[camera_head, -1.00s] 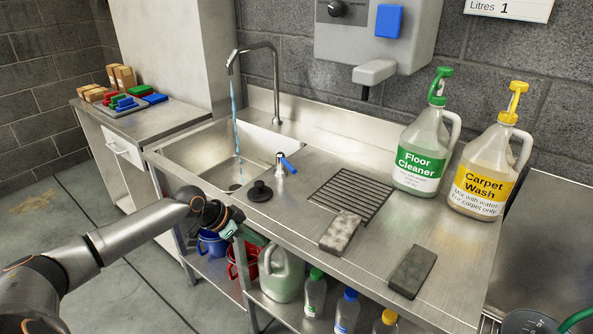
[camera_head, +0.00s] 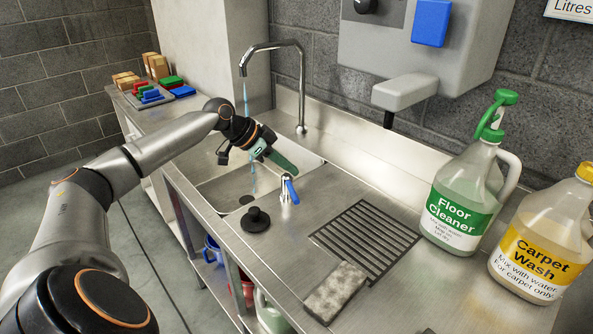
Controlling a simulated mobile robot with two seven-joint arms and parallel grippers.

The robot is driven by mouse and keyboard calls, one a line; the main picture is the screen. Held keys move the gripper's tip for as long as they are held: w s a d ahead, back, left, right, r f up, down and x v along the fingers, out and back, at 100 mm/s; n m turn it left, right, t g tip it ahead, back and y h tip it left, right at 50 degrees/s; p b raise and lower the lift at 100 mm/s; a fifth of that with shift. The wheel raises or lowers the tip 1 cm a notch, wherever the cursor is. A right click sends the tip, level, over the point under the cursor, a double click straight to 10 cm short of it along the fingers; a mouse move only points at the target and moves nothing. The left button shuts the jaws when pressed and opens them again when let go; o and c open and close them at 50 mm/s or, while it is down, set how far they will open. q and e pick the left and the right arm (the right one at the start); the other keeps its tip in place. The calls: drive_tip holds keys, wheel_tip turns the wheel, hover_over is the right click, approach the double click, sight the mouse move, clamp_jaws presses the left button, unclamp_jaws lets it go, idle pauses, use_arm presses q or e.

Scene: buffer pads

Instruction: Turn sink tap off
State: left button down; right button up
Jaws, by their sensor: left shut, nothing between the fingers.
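The sink tap has a curved steel spout (camera_head: 273,45) over the basin. A blue stream of water (camera_head: 253,180) runs from it into the sink (camera_head: 213,195), partly hidden behind my left wrist. The tap's control (camera_head: 284,197) is a short steel post with a blue lever (camera_head: 291,188), standing on the counter at the basin's right edge. My left gripper (camera_head: 290,168) is over the basin, shut and empty, pointing right. In the picture its tip is just above the blue lever; I see no clear contact. My right gripper is not in view.
A black plug (camera_head: 255,219) lies left of the control. A drain grille (camera_head: 367,238), a grey sponge (camera_head: 336,291), a Floor Cleaner jug (camera_head: 459,200) and a Carpet Wash jug (camera_head: 540,255) are to the right. A dispenser (camera_head: 405,92) hangs above the counter.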

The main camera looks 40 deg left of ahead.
sight(291, 190)
use_arm(q)
drive_tip(key=w+f, duration=0.1)
drive_tip(key=f, duration=0.1)
drive_tip(key=d+f+p, duration=0.1)
drive_tip(key=f, duration=0.1)
drive_tip(key=w+f, duration=0.1)
drive_tip(key=f, duration=0.1)
drive_tip(key=shift+w+d+f, duration=0.3)
drive_tip(key=shift+f, duration=0.1)
drive_tip(key=shift+s+a+f+p, duration=0.15)
drive_tip(key=shift+s+a+p, duration=0.15)
drive_tip(key=shift+s, duration=0.25)
